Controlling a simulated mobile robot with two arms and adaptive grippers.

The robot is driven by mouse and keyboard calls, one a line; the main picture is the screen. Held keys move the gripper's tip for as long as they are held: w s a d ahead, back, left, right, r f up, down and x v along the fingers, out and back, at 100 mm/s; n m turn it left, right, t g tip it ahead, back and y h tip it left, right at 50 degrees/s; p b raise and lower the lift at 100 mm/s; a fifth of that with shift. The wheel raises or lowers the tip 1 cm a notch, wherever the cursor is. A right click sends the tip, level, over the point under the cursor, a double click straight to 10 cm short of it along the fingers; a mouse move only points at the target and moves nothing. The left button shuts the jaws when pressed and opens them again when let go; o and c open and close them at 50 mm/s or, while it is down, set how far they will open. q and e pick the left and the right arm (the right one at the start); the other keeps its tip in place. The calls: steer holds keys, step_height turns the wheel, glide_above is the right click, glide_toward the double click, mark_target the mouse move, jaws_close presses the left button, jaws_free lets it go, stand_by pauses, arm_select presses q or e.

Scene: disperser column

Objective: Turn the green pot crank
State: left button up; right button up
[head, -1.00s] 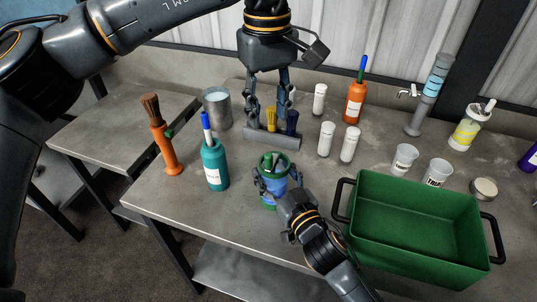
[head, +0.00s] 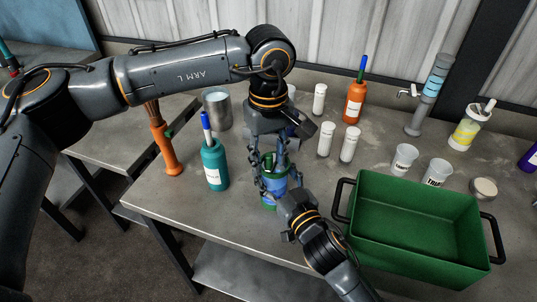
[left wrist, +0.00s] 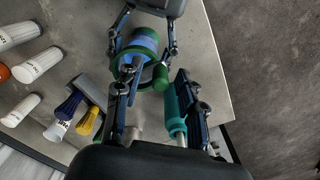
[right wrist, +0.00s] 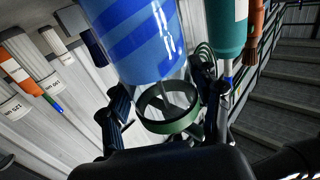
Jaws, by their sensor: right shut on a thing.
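The pot (head: 275,186) has a blue body with green rims and stands near the table's front edge. It also shows in the left wrist view (left wrist: 144,42) and close up in the right wrist view (right wrist: 135,40). Its green crank (left wrist: 160,77) is on top. My right gripper (head: 275,188) is shut around the pot from the front. My left gripper (head: 268,165) points down just above the pot. Its fingers are apart, with the crank's green knob between and slightly beyond the tips in the left wrist view. I cannot tell whether they touch it.
A teal bottle (head: 213,165) with a blue-capped stick stands close left of the pot. A green crate (head: 415,245) with black handles is at the right. White jars (head: 326,140) and an orange bottle (head: 354,103) stand behind. A metal can (head: 217,108) is at the back left.

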arm_select(q)
jaws_close()
steer(key=shift+n, duration=0.3)
